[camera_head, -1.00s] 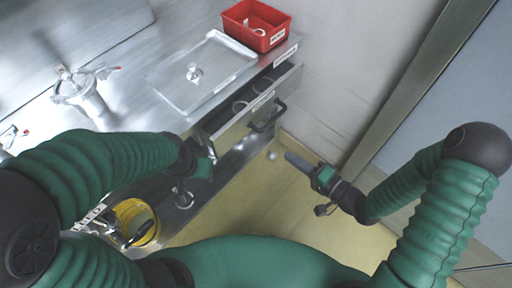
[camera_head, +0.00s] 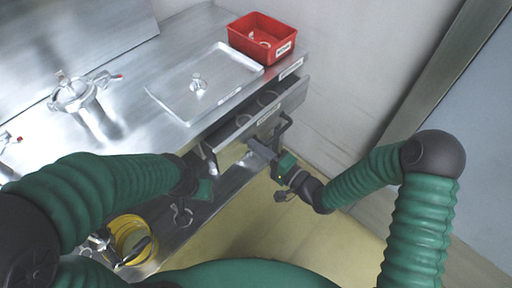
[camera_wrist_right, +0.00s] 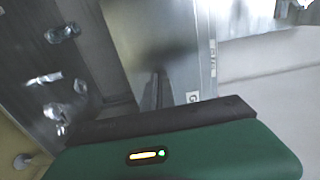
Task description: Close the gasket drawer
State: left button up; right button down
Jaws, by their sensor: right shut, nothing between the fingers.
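The gasket drawer (camera_head: 240,131) stands partly open under the steel counter, with several grey rings inside. Its black bar handle (camera_head: 284,127) is on the front face. In the right wrist view, my gripper's green body fills the bottom, with a grey metal panel (camera_wrist_right: 150,35) beyond.
A steel clamp fitting (camera_head: 78,92) is further left. A yellow bucket (camera_head: 128,238) stands low at left. The yellow floor right of the drawer is clear.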

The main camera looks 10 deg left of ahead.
aim_at(240, 134)
jog(key=shift+a, duration=0.1)
jog(key=shift+w, duration=0.1)
jog(key=x, duration=0.6)
jog(key=shift+w+a+p, duration=0.15)
jog(key=shift+p, duration=0.15)
jog(key=shift+r, duration=0.25)
